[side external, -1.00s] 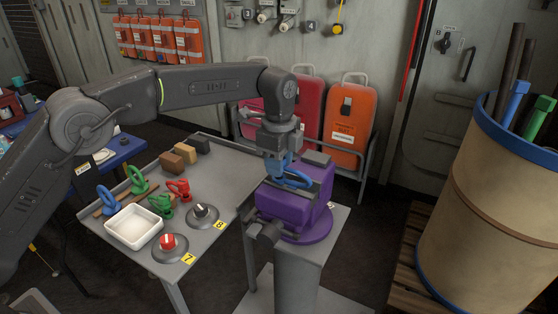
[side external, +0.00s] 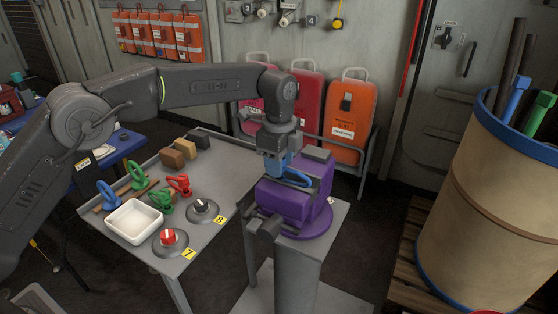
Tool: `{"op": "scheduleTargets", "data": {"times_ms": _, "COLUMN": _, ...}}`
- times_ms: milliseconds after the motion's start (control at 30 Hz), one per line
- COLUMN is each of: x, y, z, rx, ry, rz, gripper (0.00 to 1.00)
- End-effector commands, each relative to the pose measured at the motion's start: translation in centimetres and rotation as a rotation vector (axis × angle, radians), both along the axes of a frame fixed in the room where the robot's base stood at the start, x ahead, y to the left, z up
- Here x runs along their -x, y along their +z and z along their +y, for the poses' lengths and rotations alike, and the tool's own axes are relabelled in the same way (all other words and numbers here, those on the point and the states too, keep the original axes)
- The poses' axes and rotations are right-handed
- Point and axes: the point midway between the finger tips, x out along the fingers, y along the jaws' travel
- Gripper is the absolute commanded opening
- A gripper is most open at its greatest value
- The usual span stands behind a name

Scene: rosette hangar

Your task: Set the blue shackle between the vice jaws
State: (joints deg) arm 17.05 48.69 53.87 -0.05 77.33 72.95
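The purple vice (side external: 290,203) stands on a grey pedestal, with a grey jaw plate (side external: 317,155) on its far side. The blue shackle (side external: 294,180) is at the top of the vice, under my gripper, with its loop pointing right. My gripper (side external: 274,168) points down and appears shut on the shackle. The fingertips and the shackle's lower part are partly hidden, so I cannot tell how deep it sits between the jaws or whether they touch it. Another blue shackle (side external: 108,194) stands on the grey table at left.
The grey table (side external: 228,164) holds green shackles (side external: 137,176), a red shackle (side external: 180,185), a white tray (side external: 133,221), blocks (side external: 172,158) and two knobs (side external: 168,238). A large drum (side external: 490,195) stands at right.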

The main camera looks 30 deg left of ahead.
Motion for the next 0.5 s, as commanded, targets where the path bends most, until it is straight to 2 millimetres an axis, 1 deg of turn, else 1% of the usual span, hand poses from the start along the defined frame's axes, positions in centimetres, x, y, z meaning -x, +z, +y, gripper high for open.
{"op": "scheduleTargets", "data": {"times_ms": 33, "x": 0.00, "y": 0.02, "z": 0.00, "rx": 0.000, "ry": 0.000, "rz": 0.000, "gripper": 0.44}}
{"op": "scheduleTargets", "data": {"times_ms": 233, "x": 0.01, "y": -0.01, "z": 0.01, "rx": 0.000, "ry": 0.000, "rz": 0.001, "gripper": 0.63}}
{"op": "scheduleTargets", "data": {"times_ms": 500, "x": 0.03, "y": 0.04, "z": 0.02, "rx": -0.001, "ry": 0.000, "rz": 0.002, "gripper": 0.63}}
